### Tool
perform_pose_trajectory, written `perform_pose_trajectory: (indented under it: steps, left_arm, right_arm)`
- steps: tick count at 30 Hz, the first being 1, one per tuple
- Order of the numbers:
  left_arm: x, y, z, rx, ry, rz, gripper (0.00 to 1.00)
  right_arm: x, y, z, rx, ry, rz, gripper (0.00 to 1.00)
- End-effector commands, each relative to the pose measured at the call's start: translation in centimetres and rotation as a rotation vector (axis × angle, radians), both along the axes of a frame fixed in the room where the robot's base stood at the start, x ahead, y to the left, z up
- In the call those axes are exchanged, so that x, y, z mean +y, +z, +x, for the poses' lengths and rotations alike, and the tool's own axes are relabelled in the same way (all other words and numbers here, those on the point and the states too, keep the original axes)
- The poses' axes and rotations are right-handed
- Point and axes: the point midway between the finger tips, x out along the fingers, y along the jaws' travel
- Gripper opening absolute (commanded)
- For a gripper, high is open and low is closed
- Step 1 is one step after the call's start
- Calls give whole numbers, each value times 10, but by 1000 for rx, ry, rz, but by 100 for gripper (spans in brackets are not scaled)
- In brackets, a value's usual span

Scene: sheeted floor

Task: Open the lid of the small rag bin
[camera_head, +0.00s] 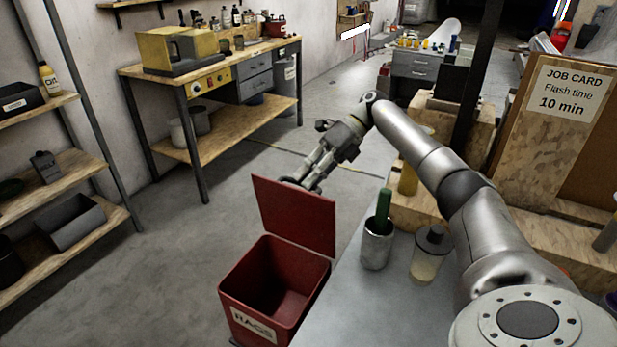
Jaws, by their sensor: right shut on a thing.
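The small red rag bin (309,316) stands low in the middle of the view, with a pale "RAGS" label on its front. Its inside shows and looks empty. Its red lid (295,217) stands up, raised at the back edge of the bin. My right gripper (302,181) is at the top edge of the lid, with its fingers shut on it; the fingertips are partly hidden behind the lid. My left gripper is not in view.
A grey bench top (345,300) lies right of the bin, with a metal cup (376,247) and a dark-topped jar (428,256) on it. Shelves (75,240) stand at the left and a workbench (225,60) behind. The floor (150,270) left of the bin is clear.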

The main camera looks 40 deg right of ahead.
Motion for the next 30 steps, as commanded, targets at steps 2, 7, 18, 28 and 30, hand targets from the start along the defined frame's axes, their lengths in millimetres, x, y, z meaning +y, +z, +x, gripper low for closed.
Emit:
perform_pose_trajectory:
  steps: [2,7,18,28,30]
  left_arm:
    - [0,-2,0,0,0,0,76]
    - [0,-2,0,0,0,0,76]
    - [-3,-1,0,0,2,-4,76]
    - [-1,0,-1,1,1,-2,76]
    - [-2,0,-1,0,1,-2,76]
  right_arm:
    - [0,-19,-5,34,9,-23,0]
    - [1,-19,-5,35,10,-23,15]
    - [0,-13,-3,26,6,-19,34]
    - [-19,4,-4,21,1,-18,34]
    - [-27,10,-5,22,1,-18,34]
